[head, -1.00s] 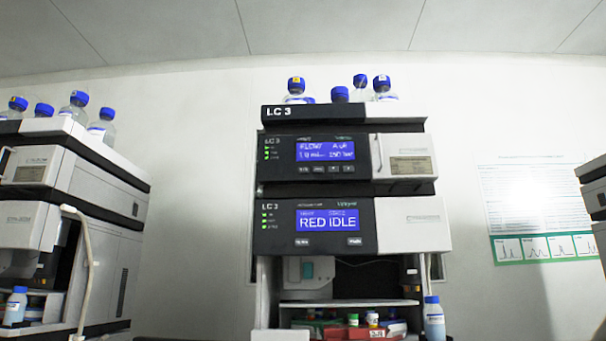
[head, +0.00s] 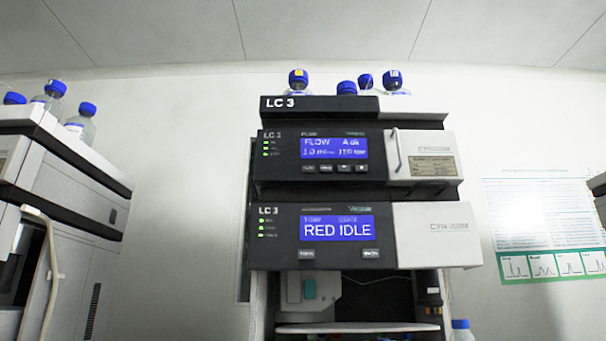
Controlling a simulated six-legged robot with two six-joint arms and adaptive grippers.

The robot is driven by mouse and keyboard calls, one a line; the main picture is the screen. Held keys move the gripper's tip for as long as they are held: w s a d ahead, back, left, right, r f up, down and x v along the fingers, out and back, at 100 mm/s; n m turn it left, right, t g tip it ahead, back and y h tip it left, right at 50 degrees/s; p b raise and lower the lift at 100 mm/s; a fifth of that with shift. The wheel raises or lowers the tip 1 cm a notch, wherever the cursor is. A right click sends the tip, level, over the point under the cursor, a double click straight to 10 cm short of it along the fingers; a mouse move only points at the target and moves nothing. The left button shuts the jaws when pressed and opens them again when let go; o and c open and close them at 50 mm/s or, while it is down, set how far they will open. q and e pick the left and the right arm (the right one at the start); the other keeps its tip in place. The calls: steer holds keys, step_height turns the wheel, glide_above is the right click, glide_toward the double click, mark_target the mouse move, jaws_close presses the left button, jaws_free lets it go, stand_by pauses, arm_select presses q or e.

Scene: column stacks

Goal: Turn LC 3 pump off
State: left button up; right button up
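The LC 3 stack stands ahead in the middle of the head view, with an "LC 3" label on its top tray (head: 320,104). The LC 3 pump (head: 284,172) is the upper module, with a lit blue display (head: 334,149) reading FLOW and a pressure in bar. A row of small buttons (head: 335,168) sits under that display, and green lights show at its left. The module below (head: 284,248) has a blue display (head: 337,228) reading "RED IDLE" and two buttons. Neither of my grippers is in view.
Blue-capped bottles (head: 393,82) stand on top of the stack. Another instrument stack (head: 55,180) stands at the left, and the edge of one shows at the far right (head: 598,190). A poster (head: 540,215) hangs on the wall. Bare wall shows between the stacks.

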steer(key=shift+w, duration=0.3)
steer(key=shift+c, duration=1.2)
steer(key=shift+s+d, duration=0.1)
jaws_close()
